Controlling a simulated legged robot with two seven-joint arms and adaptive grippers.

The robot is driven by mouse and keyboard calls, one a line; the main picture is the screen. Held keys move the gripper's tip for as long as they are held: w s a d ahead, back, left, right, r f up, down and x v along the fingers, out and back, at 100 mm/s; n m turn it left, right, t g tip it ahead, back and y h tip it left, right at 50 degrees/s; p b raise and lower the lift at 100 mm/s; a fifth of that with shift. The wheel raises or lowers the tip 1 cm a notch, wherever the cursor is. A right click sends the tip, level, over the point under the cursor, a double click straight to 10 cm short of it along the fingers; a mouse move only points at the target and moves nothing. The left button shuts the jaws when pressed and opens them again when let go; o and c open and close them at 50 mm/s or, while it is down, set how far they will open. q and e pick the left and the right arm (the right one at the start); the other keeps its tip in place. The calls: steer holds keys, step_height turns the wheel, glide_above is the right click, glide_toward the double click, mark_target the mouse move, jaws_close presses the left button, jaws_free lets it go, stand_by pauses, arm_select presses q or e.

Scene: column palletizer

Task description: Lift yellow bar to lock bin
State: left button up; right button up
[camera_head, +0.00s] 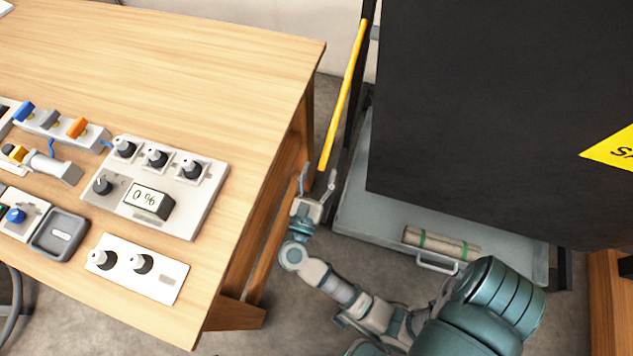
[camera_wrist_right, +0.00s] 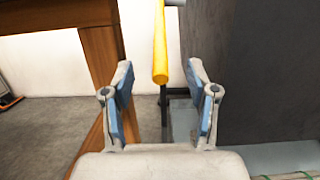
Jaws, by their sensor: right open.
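The yellow bar (camera_head: 343,100) is long and thin and runs at a slant along the left side of the dark bin (camera_head: 470,100). In the right wrist view the yellow bar (camera_wrist_right: 160,45) shows end-on, its near end just beyond and between the fingertips. My right gripper (camera_head: 317,182) is open at the bar's lower end; it also shows in the wrist view (camera_wrist_right: 159,80) with both fingers apart and nothing between them. Whether a finger touches the bar cannot be told. My left gripper is not in view.
A wooden table (camera_head: 200,45) with switch panels (camera_head: 160,185) and a grey tray (camera_head: 60,235) stands close left of my right gripper. A grey platform (camera_head: 370,205) under the bin carries a rolled bundle (camera_head: 440,243) with green bands. Floor shows between table and platform.

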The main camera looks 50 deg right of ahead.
mark_target(325, 153)
steer(key=shift+x, duration=3.05)
jaws_close()
steer(key=shift+w, duration=0.1)
